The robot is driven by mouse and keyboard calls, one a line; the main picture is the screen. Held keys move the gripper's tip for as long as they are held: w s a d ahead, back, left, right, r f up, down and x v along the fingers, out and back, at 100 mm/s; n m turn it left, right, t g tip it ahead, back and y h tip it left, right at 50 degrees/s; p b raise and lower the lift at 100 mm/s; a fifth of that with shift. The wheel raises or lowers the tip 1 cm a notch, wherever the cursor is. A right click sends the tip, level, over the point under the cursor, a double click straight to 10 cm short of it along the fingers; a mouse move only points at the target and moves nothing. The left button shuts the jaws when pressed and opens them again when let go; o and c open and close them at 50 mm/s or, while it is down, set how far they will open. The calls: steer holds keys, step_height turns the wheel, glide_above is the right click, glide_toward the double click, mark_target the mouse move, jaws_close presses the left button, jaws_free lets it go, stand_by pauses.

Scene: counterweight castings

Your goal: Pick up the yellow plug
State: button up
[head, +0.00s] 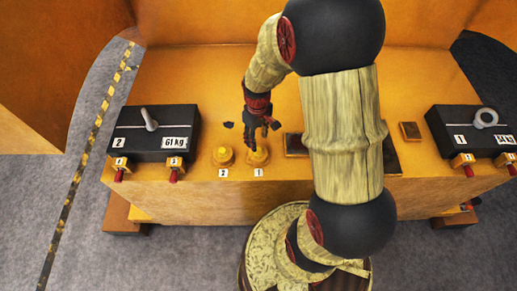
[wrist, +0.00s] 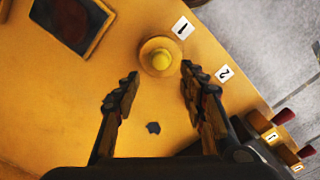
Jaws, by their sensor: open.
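A yellow plug (head: 258,155) with a round knob and a wider round base sits near the front edge of the orange table, by label 1. In the wrist view the plug (wrist: 161,59) is upright, just beyond and between my fingertips. My gripper (wrist: 158,76) is open, with nothing between its fingers. In the head view my gripper (head: 267,127) is over the table just behind the plug and partly overlaps it. A second yellow plug (head: 222,155) stands to the left by label 2; in the wrist view I cannot make it out.
A black block (head: 153,134) marked 2 and 61 kg is at left; another (head: 470,131) is at right. Red-tipped yellow fittings (wrist: 270,137) line the front edge. A small dark fragment (wrist: 153,128) lies on the table. A dark-framed plate (wrist: 73,22) lies beyond the plug.

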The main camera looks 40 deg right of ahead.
mark_target(258, 149)
steer(key=f, duration=0.6)
steer(key=shift+s+f, duration=0.2)
steer(key=shift+f, duration=0.05)
steer(key=shift+c, duration=0.9)
steer(key=c, duration=0.8)
steer(key=shift+c, duration=0.3)
steer(key=shift+r, duration=0.1)
